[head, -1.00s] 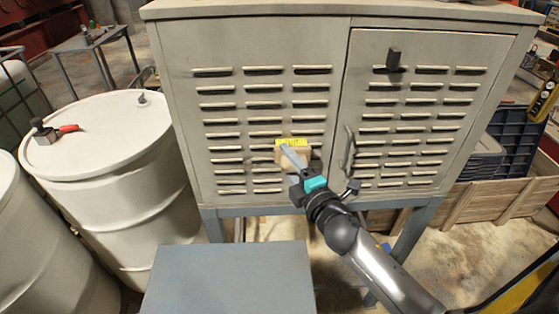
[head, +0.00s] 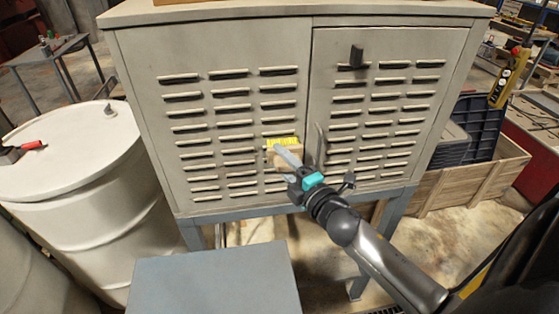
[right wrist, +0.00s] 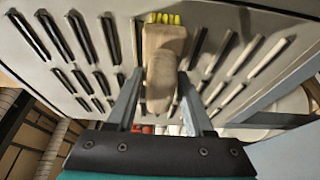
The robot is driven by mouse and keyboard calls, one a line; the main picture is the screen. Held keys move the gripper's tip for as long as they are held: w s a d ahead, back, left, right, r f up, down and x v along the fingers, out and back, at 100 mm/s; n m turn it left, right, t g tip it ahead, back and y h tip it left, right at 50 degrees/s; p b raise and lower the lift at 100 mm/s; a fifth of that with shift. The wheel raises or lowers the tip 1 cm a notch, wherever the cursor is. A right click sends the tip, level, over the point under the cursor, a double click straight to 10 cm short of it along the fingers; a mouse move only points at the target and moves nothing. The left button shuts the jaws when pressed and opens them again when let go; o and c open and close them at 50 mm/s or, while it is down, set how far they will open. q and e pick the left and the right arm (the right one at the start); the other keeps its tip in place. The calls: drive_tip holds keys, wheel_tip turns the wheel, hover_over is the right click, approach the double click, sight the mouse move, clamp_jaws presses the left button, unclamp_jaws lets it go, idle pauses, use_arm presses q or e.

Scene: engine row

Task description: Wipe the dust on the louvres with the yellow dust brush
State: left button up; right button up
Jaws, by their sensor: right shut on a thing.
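The yellow dust brush (head: 281,142) has yellow bristles and a pale wooden body. My right gripper (head: 287,159) is shut on its wooden body, and the bristles face the cabinet. The brush is at the right column of louvres (head: 228,112) on the left panel, around mid-height or a little lower. In the right wrist view the brush (right wrist: 164,58) stands between the fingers (right wrist: 160,82), bristles close to the slats; contact cannot be told. Several slats look tan or pale, others show dark gaps; the dust is hard to make out. My left gripper is out of view.
A blue-grey table (head: 215,280) stands in front. A white drum (head: 85,190) is at left, a wooden crate (head: 480,180) at right.

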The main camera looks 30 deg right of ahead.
sight(281, 171)
drive_tip(key=shift+s+a, duration=0.3)
drive_tip(key=shift+s, duration=0.4)
drive_tip(key=shift+s+a, duration=0.35)
drive_tip(key=shift+s, duration=0.35)
drive_tip(key=shift+s+a, duration=0.3)
drive_tip(key=shift+s, duration=0.4)
drive_tip(key=shift+s+a, duration=0.25)
drive_tip(key=shift+s, duration=0.4)
drive_tip(key=shift+p, duration=0.3)
drive_tip(key=s, duration=0.1)
drive_tip(key=s+a, duration=0.1)
drive_tip(key=shift+s, duration=0.35)
drive_tip(key=shift+a, duration=0.1)
